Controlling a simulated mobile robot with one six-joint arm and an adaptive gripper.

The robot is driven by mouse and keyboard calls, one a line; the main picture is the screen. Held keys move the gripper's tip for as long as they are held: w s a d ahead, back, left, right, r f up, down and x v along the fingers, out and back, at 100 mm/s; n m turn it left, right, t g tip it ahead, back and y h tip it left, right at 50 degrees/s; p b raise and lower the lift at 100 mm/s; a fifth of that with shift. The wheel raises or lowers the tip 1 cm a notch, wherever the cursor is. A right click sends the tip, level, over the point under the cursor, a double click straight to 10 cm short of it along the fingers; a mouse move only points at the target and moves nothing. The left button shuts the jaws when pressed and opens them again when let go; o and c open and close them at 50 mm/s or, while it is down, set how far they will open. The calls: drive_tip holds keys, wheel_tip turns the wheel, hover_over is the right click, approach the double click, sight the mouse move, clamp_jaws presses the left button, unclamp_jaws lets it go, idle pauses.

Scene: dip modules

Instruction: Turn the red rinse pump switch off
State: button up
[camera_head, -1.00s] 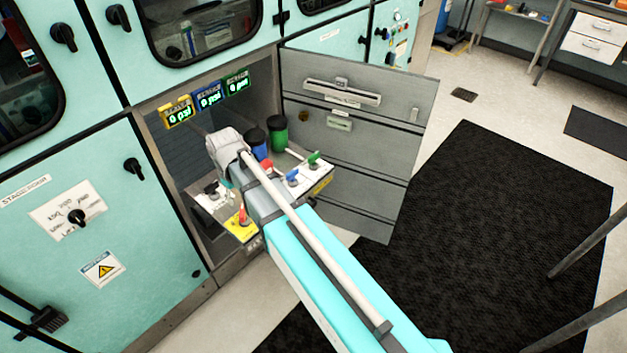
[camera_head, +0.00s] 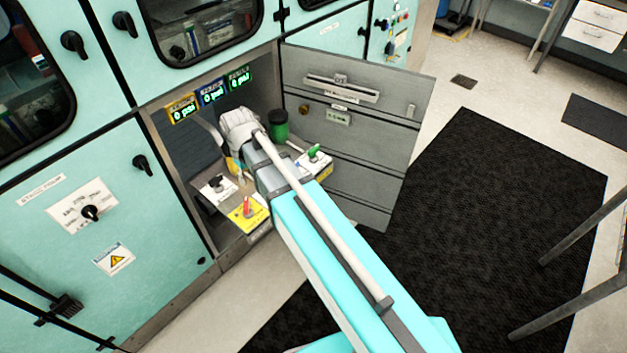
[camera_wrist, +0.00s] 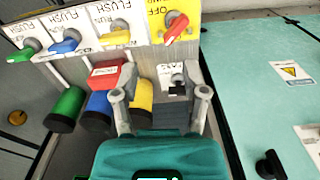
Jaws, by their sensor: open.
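The red rinse pump switch (camera_head: 247,206) sits on a yellow label plate (camera_head: 240,222) at the front left of the open cabinet bay. In the wrist view the red switch (camera_wrist: 175,27) is at the top, its lever slanted, with "OFF" lettering beside it. My gripper (camera_wrist: 160,82) is open and empty, its two fingers spread and apart from the red switch. In the wrist view a black switch on a white plate (camera_wrist: 177,84) shows between the fingers. In the head view my arm reaches into the bay and the fingers are hidden.
Yellow (camera_wrist: 116,32), blue (camera_wrist: 65,42) and green (camera_wrist: 24,51) switches line the same panel. Green (camera_wrist: 66,108), blue (camera_wrist: 97,110) and yellow (camera_wrist: 141,96) canisters stand near the fingers. The open grey door (camera_head: 355,125) bounds the bay's right side. Three displays (camera_head: 212,93) read 0 psi.

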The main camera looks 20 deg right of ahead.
drive_tip(key=s+d+m, duration=0.2)
drive_tip(key=s+d, duration=0.2)
drive_tip(key=d, duration=0.4)
drive_tip(key=s+d+r+m+p, duration=0.1)
drive_tip(key=s+d+m, duration=0.2)
drive_tip(key=s+d, duration=0.2)
drive_tip(key=d, duration=0.3)
drive_tip(key=shift+r+m, duration=0.15)
drive_tip(key=shift+m, duration=0.15)
drive_tip(key=shift+d, duration=0.1)
drive_tip(key=o, duration=0.5)
drive_tip(key=shift+o, duration=0.5)
drive_tip(key=shift+w, duration=0.1)
drive_tip(key=w+a+n, duration=0.3)
drive_tip(key=a+n, duration=0.2)
drive_tip(key=a, duration=0.1)
drive_tip(key=w+a+f+n+b, duration=0.1)
drive_tip(key=w+a+n, duration=0.2)
drive_tip(key=a+n, duration=0.2)
drive_tip(key=w+a+n, duration=0.3)
drive_tip(key=a+n, duration=0.2)
drive_tip(key=a, duration=0.3)
drive_tip(key=shift+w+a+f+n, duration=0.3)
drive_tip(key=shift+w+n, duration=0.1)
drive_tip(key=shift+f+b, duration=0.1)
drive_tip(key=shift+b, duration=0.2)
